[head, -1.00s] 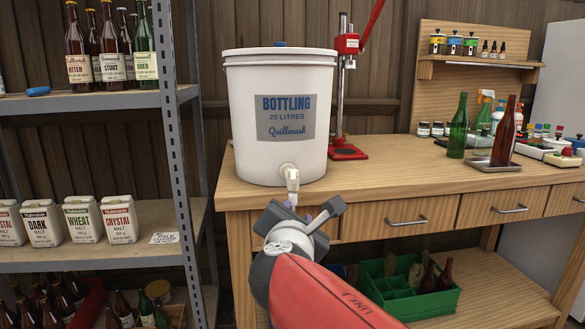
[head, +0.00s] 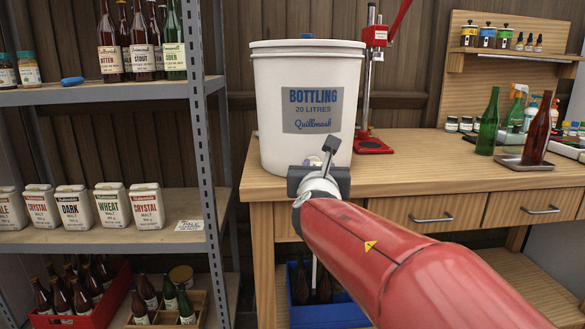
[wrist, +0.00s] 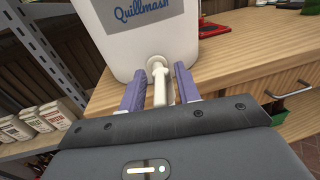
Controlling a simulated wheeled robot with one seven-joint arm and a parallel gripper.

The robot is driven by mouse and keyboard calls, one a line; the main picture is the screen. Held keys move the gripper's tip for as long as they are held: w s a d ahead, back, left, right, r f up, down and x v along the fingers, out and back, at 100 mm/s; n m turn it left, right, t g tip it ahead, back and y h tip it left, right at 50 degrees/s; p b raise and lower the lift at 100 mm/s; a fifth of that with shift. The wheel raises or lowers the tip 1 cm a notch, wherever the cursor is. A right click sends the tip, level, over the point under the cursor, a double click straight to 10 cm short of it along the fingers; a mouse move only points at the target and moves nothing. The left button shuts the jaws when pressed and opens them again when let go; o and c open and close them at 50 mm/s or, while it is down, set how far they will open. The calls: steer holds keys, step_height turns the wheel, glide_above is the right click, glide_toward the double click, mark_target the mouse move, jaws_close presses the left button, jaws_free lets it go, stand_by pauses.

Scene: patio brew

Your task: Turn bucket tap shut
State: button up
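The white bottling bucket (head: 272,130) stands upright on the wooden bench near its left front edge. Its cream tap shows in the wrist view (wrist: 160,85), sticking out from the bucket's lower wall. My gripper (wrist: 161,75) is open, with one purple finger on each side of the tap. Thin gaps show between the tap and both fingers. In the head view my gripper (head: 319,172) is in front of the bucket's lower part and hides most of the tap. I cannot tell whether the tap is open or shut.
A metal shelf (head: 207,140) with bottles and malt packs stands to the left. A red bottle capper (head: 375,145) is behind the bucket at right. A green bottle (head: 488,125) and a brown bottle (head: 537,130) stand further right. The bench (head: 420,170) between is clear.

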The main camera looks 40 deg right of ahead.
jaws_close()
steer(key=shift+m, duration=0.3)
steer(key=shift+w+a+r+m+g+h+p, duration=0.1)
steer(key=shift+w+m+g+h, duration=0.5)
steer(key=shift+m+g, duration=2.55)
steer(key=shift+w+a+f+m+g+h+p, duration=0.15)
steer(key=shift+w+m+g+h, duration=0.45)
steer(key=shift+m+g, duration=2.6)
steer(key=shift+w+r+m+g+h+p, duration=0.15)
steer(key=shift+w+m+g+h, duration=0.85)
steer(key=shift+g, duration=3.95)
steer(key=shift+s+m+y, duration=0.4)
steer(key=shift+s+m, duration=0.05)
steer(key=shift+s, duration=0.05)
jaws_free()
